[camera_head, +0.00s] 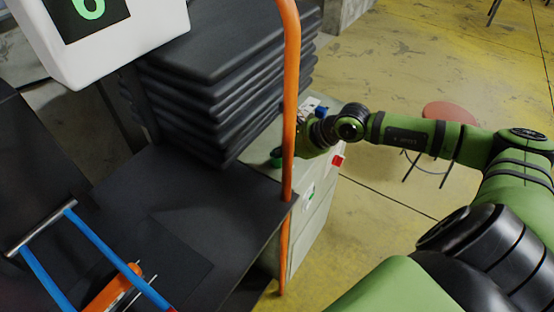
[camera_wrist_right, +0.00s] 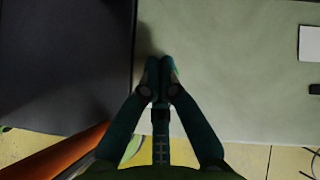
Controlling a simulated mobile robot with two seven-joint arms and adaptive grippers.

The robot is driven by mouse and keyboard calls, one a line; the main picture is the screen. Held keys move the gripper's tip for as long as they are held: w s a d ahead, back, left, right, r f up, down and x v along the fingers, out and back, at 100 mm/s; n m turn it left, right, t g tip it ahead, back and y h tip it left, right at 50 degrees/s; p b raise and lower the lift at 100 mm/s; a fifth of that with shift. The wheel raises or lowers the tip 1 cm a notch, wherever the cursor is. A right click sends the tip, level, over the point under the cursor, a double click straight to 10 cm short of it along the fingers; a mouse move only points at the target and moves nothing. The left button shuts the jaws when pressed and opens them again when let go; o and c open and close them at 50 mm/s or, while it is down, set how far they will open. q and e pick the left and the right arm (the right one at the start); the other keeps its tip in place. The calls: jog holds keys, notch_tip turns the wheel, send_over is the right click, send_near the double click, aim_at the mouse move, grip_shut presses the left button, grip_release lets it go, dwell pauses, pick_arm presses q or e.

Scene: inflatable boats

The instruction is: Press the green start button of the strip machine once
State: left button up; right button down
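The strip machine (camera_head: 312,220) is a pale grey-green cabinet right of the dark stack in the head view. Its pale surface (camera_wrist_right: 230,80) fills much of the right wrist view. My right gripper (camera_head: 277,157) is over the machine's top, partly hidden behind an orange pole. In the right wrist view my right gripper (camera_wrist_right: 160,65) has its fingertips together, with nothing seen between them, over the bare pale surface. I cannot make out the green start button for certain. A red part (camera_head: 338,160) sits on the machine's right edge. My left gripper is not in view.
The orange pole (camera_head: 290,100) stands upright before the machine. Several dark slabs (camera_head: 215,85) are stacked to its left, beside a dark table top (camera_head: 205,205). A white box with a green digit (camera_head: 100,30) hangs upper left. A red stool (camera_head: 450,112) stands on open yellow floor.

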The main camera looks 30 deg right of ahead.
aim_at(280, 162)
jog(key=shift+r+p, duration=1.35)
jog(key=shift+r, duration=1.2)
jog(key=shift+f, duration=0.1)
